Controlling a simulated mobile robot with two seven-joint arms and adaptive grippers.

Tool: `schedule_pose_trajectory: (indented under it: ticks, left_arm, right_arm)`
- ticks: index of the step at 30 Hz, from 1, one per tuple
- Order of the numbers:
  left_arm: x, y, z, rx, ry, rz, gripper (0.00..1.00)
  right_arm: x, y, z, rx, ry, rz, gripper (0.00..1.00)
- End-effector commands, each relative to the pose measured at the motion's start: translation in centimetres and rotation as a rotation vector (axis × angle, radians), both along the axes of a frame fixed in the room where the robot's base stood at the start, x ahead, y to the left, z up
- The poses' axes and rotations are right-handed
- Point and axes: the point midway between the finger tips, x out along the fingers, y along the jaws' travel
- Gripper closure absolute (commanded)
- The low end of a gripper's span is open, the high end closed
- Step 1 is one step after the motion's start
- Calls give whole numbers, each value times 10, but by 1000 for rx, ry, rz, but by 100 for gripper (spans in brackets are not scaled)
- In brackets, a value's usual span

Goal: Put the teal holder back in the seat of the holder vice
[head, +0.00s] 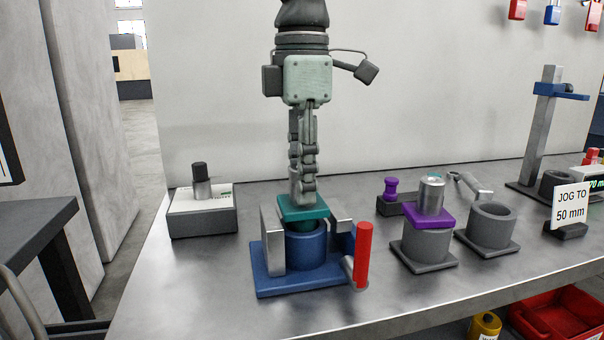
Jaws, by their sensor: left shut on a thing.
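The teal holder (317,214) has a square flange and is right over the round blue seat of the holder vice (305,250). The flange sits a little above the seat's rim, and its lower part shows at the seat's mouth. I cannot tell how deep it goes in. The vice has a blue base, grey jaws on both sides and a red handle (363,255) at its right. My left gripper (304,196) points straight down and is shut on the holder's top, which its fingers hide. My right gripper is not in view.
To the right, a purple holder (429,213) with a metal piece sits in a grey stand. An empty grey cup (492,224) stands beside it. A small white-topped device (201,207) stands left. The bench front is clear.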

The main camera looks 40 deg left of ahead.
Motion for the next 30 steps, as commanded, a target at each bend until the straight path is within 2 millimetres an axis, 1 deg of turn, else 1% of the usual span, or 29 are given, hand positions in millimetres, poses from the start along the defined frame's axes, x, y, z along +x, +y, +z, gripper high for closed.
schedule_pose_trajectory:
  ticks: [26, 27, 30]
  left_arm:
    - [0, 0, -20, -1, -2, 0, 100]
    - [0, 0, -20, -1, -2, 0, 67]
    - [0, 0, -20, 0, -1, 0, 55]
  right_arm:
    - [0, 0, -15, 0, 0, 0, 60]
    - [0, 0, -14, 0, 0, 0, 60]
    - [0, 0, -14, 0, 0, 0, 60]
